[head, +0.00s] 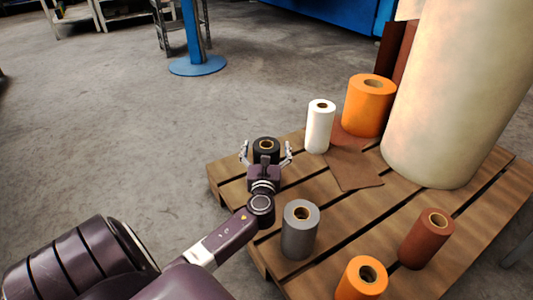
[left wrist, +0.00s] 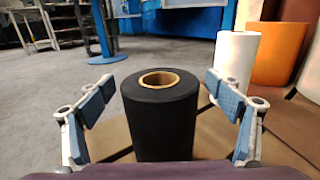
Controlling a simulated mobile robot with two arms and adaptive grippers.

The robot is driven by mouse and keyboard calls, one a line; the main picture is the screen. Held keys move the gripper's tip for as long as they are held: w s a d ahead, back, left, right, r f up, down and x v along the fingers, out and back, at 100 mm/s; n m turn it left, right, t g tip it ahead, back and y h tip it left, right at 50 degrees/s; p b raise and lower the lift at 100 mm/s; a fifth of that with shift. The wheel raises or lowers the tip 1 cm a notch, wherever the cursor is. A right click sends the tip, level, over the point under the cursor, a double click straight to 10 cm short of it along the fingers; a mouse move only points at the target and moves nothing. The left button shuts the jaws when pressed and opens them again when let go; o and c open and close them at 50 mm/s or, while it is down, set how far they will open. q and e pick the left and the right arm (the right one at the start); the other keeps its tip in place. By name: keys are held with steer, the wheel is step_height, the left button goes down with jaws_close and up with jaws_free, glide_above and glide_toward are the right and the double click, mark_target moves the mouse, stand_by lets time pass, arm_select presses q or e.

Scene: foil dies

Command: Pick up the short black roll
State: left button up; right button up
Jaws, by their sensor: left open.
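The short black roll (head: 266,146) stands upright near the far left edge of the wooden pallet (head: 232,190). In the left wrist view the black roll (left wrist: 161,118) stands in the middle, with a tan core at its top. My left gripper (head: 266,154) is open, with one finger on each side of the roll. In the left wrist view the left gripper's fingers (left wrist: 162,112) show gaps to the roll on both sides. The roll's lower part is hidden by my gripper. My right gripper is not in view.
A white roll (head: 319,126) and a wide orange roll (head: 368,105) stand beyond to the right. A grey roll (head: 300,230), a front orange roll (head: 361,280) and a brown roll (head: 426,238) stand nearer. A big cream cylinder (head: 455,90) fills the right. A brown flat piece (head: 354,171) lies between.

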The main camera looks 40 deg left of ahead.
arm_select(q)
steer(key=shift+c, duration=0.4)
steer(key=c, duration=2)
steer(key=shift+r, duration=0.1)
steer(key=shift+c, duration=0.5)
steer(key=shift+r, duration=0.1)
